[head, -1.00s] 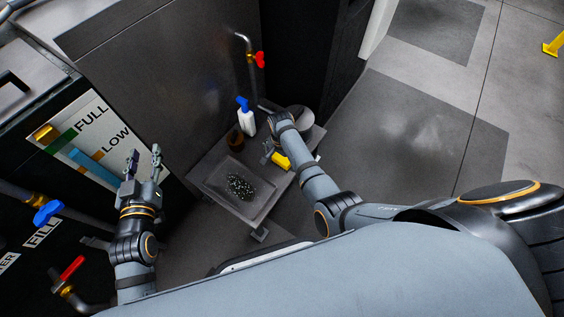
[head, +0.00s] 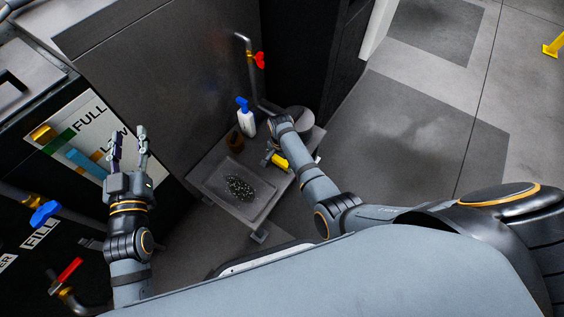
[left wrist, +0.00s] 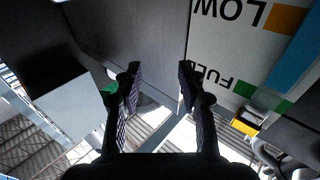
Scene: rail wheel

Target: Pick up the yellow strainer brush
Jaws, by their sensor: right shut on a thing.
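The yellow strainer brush (head: 281,163) shows as a small yellow block at the right side of the low grey table, beside my right forearm. My right gripper (head: 269,158) is at its left end, shut on it, with the wrist partly hiding the fingers. I cannot tell whether the brush is clear of the table top. My left gripper (head: 129,136) is open and empty, raised in front of the FULL/LOW gauge panel. Its two spread fingers also show in the left wrist view (left wrist: 160,78), with nothing between them.
The low table (head: 207,187) carries a dark speckled heap (head: 239,188), a brown cup (head: 235,141), a white bottle with a blue top (head: 246,121) and a round grey item (head: 297,118). A red-handled tap (head: 259,60) is behind.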

